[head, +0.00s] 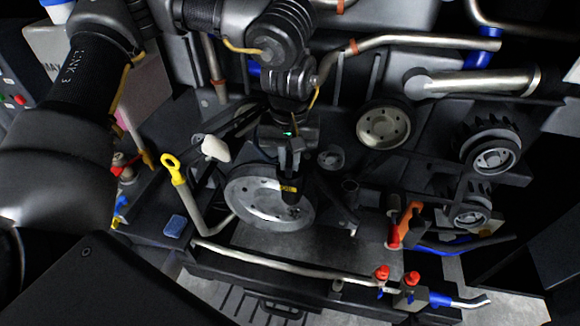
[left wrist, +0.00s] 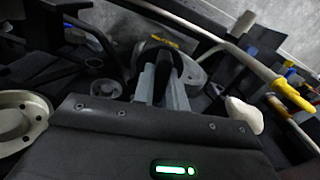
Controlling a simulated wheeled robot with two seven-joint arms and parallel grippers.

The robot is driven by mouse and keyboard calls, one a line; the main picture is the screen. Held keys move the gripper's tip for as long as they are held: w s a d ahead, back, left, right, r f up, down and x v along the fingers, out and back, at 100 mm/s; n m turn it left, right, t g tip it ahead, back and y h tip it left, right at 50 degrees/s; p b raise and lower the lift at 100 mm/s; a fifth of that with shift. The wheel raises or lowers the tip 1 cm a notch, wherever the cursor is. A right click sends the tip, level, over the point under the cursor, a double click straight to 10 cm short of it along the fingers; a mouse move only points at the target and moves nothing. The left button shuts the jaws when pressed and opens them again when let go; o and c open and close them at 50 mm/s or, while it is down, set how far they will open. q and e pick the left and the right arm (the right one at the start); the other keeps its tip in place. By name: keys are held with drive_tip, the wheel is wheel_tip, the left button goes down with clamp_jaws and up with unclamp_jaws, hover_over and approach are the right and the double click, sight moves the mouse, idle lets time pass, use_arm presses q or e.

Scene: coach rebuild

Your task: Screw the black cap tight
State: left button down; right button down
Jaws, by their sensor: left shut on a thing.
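My left gripper (head: 288,178) comes down in the middle of the head view, in front of a large grey pulley wheel (head: 238,207). It is shut on a small black cap with a yellow mark (head: 290,196). In the left wrist view the fingers (left wrist: 165,82) reach forward to the dark cap with yellow marking (left wrist: 150,46). The fingers hide part of the cap, and I cannot tell how it sits on what is below it. My right gripper is in neither view.
A yellow-ringed dipstick (head: 171,166) and a pale knob (head: 215,148) stand left of the gripper. A metal pipe with red-capped valves (head: 383,272) runs across the front. More pulleys (head: 383,126) and an orange-handled part (head: 408,220) lie to the right. Free room is tight.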

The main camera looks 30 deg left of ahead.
use_arm(q)
drive_tip(key=shift+m, duration=0.7)
drive_tip(key=c, duration=0.9)
unclamp_jaws()
drive_tip(key=shift+r, duration=0.1)
drive_tip(key=shift+r+p, duration=2.65)
drive_tip(key=shift+r, duration=0.25)
